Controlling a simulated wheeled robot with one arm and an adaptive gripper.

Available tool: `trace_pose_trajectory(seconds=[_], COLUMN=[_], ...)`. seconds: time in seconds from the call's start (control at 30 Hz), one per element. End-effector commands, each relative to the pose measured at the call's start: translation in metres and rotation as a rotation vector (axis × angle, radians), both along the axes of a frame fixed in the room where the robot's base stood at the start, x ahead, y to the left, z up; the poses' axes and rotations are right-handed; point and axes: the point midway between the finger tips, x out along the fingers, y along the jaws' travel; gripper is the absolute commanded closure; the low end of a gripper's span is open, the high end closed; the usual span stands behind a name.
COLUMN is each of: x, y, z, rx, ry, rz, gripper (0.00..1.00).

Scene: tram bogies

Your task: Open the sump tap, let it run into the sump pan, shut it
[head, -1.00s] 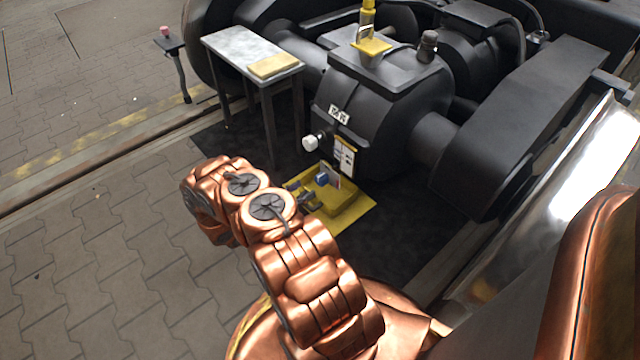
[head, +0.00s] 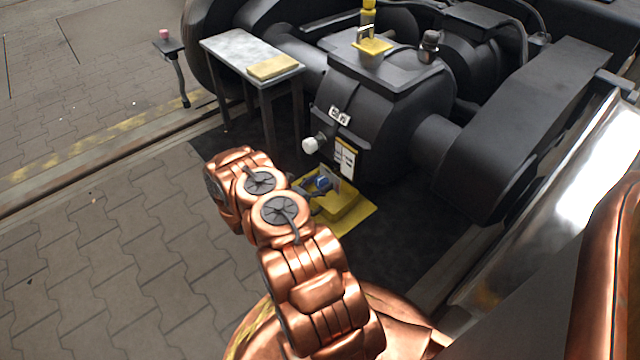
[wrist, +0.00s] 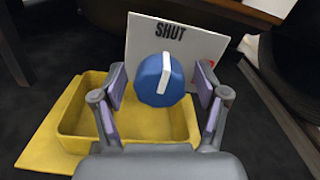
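The sump tap (wrist: 153,82) is a round blue knob with a white bar across its face. The bar is nearly upright and its top points toward the word SHUT on the pale plate (wrist: 195,48) behind it. A small red mark shows at the plate's right side. My gripper (wrist: 159,84) is open, with one finger on either side of the knob and gaps visible; contact is not apparent. The yellow sump pan (wrist: 75,140) lies below the tap. In the head view the tap (head: 322,183) is partly hidden by my gripper, and the pan (head: 345,212) shows beneath.
The dark gearbox casing (head: 350,110) stands just behind the tap, with a white knob (head: 310,145) and labels on its front. A small grey table (head: 235,50) bearing a yellow block (head: 273,67) stands to the left. Paved floor (head: 110,250) is clear at the left.

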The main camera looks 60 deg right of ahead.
Motion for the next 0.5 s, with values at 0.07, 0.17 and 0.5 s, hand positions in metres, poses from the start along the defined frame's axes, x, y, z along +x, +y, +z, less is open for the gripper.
trace_pose_trajectory(seconds=[0.07,0.17,0.5], x=[0.0000,0.0001,0.0000], y=[0.0001,0.0002,0.0002], z=[0.0000,0.0000,0.0000], rx=[0.000,0.000,0.000], ry=[0.000,0.000,0.000], rz=[0.000,0.000,-0.001], gripper=[0.35,0.45,0.81])
